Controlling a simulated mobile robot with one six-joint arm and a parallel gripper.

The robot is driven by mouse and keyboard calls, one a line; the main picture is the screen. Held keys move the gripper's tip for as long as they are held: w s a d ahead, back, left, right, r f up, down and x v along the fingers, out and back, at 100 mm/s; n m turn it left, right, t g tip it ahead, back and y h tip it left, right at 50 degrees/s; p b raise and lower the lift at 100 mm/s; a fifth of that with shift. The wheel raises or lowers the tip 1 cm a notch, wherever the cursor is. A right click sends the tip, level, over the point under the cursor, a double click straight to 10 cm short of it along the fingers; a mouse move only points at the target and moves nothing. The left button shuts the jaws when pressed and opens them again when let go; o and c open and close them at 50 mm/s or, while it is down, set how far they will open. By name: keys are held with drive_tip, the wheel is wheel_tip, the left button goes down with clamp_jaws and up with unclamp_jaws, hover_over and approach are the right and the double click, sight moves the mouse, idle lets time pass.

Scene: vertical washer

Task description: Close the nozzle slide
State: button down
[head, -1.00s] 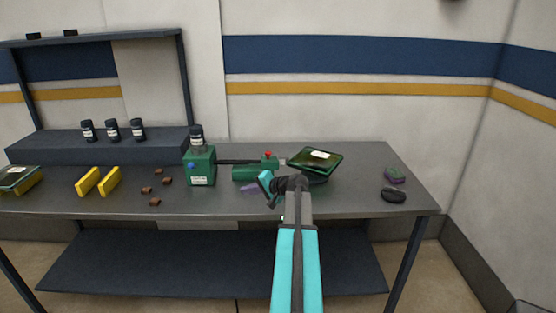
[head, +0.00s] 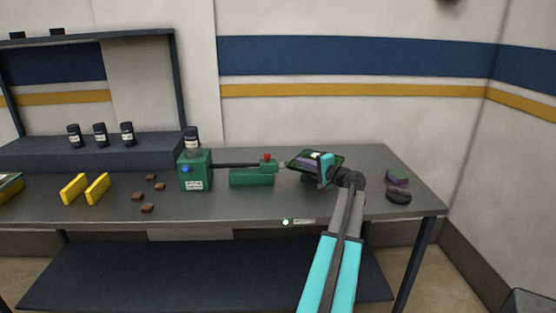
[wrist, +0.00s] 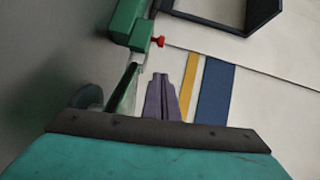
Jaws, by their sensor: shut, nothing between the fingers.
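The green washer unit (head: 195,172) stands on the bench with a dark bottle on top and a blue button. A dark rod runs right from it to a small green block with a red knob (head: 267,157) and a thin nozzle tip. A green base (head: 251,178) sits below that block; I cannot tell which part is the slide. My gripper (head: 309,158) is shut and empty, right of the block and apart from it, in front of the tilted dark-green plate (head: 297,154). The wrist view shows its purple fingers (wrist: 161,90) pointing toward the block's side, with the red knob (wrist: 157,41) ahead.
Yellow bars (head: 97,188) and several brown pieces (head: 147,208) lie left on the bench. A purple-green sponge (head: 397,177) and a dark oval item (head: 398,196) lie at the right. A raised shelf (head: 85,151) holds dark bottles. The front-middle bench (head: 245,205) is clear.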

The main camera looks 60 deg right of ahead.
sight(277, 164)
drive_tip(key=shift+w+a+p+x, duration=0.15)
drive_tip(key=shift+a+p+x, duration=0.45)
drive_tip(key=shift+x, duration=1.5)
drive_tip(key=shift+w+a+p+x, duration=0.15)
drive_tip(key=shift+p+x, duration=0.8)
drive_tip(key=shift+x, duration=1.2)
drive_tip(key=shift+w+a+p+x, duration=0.1)
drive_tip(key=shift+a+p+x, duration=0.55)
drive_tip(key=shift+x, duration=1.45)
